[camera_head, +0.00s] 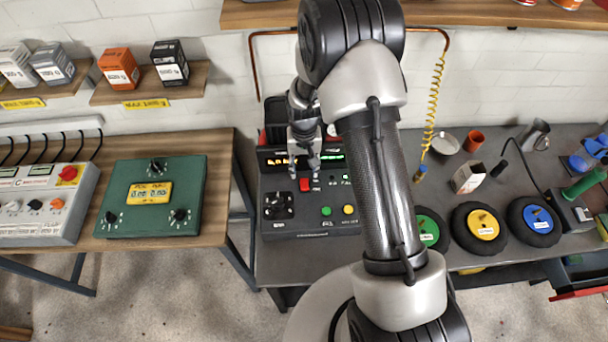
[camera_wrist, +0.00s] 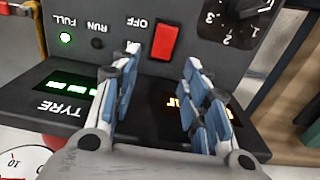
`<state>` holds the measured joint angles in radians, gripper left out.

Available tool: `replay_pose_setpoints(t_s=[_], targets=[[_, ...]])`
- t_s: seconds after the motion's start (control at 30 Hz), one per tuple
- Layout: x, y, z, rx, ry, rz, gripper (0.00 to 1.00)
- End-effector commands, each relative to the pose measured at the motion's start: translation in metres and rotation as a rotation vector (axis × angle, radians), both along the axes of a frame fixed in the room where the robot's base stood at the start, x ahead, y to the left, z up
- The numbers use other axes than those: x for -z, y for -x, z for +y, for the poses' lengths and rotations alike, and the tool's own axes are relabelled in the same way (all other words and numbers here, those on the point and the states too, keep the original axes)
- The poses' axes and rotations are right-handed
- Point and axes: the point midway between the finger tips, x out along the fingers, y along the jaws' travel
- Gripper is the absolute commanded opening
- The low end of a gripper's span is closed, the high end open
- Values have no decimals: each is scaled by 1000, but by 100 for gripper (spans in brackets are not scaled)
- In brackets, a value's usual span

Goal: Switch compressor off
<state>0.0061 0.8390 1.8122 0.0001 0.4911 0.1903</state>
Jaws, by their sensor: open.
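The compressor control box (camera_head: 300,223) is dark grey and stands on the grey bench. Its red rocker switch (camera_head: 304,185) shows in the head view. In the wrist view the red switch (camera_wrist: 165,42) has OFF printed beside it, with a dark RUN lamp (camera_wrist: 97,43) and a lit green FULL lamp (camera_wrist: 65,38). My gripper (camera_wrist: 161,58) is open and empty. Its fingertips are spread, with the switch in line with the gap between them. In the head view my gripper (camera_head: 304,164) hangs just behind the switch; contact cannot be told.
A black dial (camera_head: 278,205), a green button (camera_head: 326,211) and a yellow button (camera_head: 348,210) share the panel. Lit displays stand behind. Wheels with green (camera_head: 428,230), yellow (camera_head: 483,224) and blue (camera_head: 538,218) hubs lie right. A green box (camera_head: 150,218) sits on the left table.

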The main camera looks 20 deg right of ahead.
Motion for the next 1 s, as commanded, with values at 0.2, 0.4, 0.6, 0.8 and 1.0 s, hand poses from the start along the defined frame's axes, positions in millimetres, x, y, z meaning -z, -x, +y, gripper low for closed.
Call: replay_pose_setpoints(t_s=[0.2,0.4,0.6,0.8,1.0], targets=[[34,0,0,0,0,1,42],[43,0,0,0,0,-1,42],[43,0,0,0,0,-1,42],[43,0,0,0,0,-1,31],[43,0,0,0,0,-1,18]])
